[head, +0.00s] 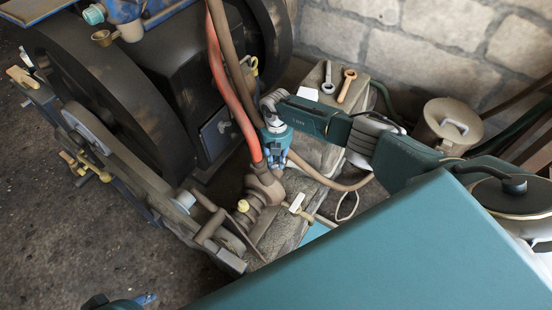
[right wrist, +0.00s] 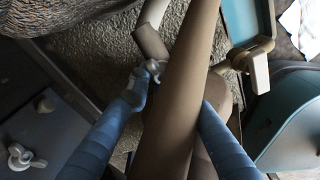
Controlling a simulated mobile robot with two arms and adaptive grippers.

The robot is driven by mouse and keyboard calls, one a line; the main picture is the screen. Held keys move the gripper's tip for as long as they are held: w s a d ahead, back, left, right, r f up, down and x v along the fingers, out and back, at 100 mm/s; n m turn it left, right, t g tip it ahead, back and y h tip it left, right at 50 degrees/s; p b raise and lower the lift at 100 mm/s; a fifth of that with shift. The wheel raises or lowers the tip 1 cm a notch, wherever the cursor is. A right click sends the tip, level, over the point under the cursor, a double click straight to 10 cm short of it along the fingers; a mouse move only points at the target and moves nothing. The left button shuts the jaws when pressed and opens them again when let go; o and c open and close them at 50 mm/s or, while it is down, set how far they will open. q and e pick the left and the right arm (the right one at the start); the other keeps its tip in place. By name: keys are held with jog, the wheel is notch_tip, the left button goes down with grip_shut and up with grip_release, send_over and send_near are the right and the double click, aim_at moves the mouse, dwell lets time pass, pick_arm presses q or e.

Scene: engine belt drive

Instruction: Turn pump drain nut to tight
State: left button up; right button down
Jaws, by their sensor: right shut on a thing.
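My right gripper (head: 272,160) points down beside the pump (head: 265,190), close to the red hose. In the right wrist view its blue fingers (right wrist: 172,95) come up on both sides of a brown hose that crosses in front of the camera. The gripper is shut on a small metal nut (right wrist: 154,68), seen at the left fingertip; I take it for the pump drain nut. The hose hides the other fingertip and part of the grip, so the nut's angle is unclear. Only a bit of my left gripper (head: 140,299) shows at the bottom edge.
The red hose (head: 228,85) and brown hose (head: 235,55) run close by my right gripper. The engine's flywheel (head: 100,85) stands left. Two wrenches (head: 328,78) (head: 347,86) lie on the ledge behind. A lidded can (head: 447,125) stands right. Open floor (head: 60,240) lies front left.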

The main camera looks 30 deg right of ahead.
aim_at(278, 163)
jog(key=shift+s+d, duration=0.15)
jog(key=shift+d, duration=0.2)
jog(key=c, duration=1.6)
grip_release()
jog(key=shift+a, duration=0.1)
jog(key=shift+r, duration=0.6)
notch_tip(278, 163, up, 7)
jog(key=shift+f, duration=0.1)
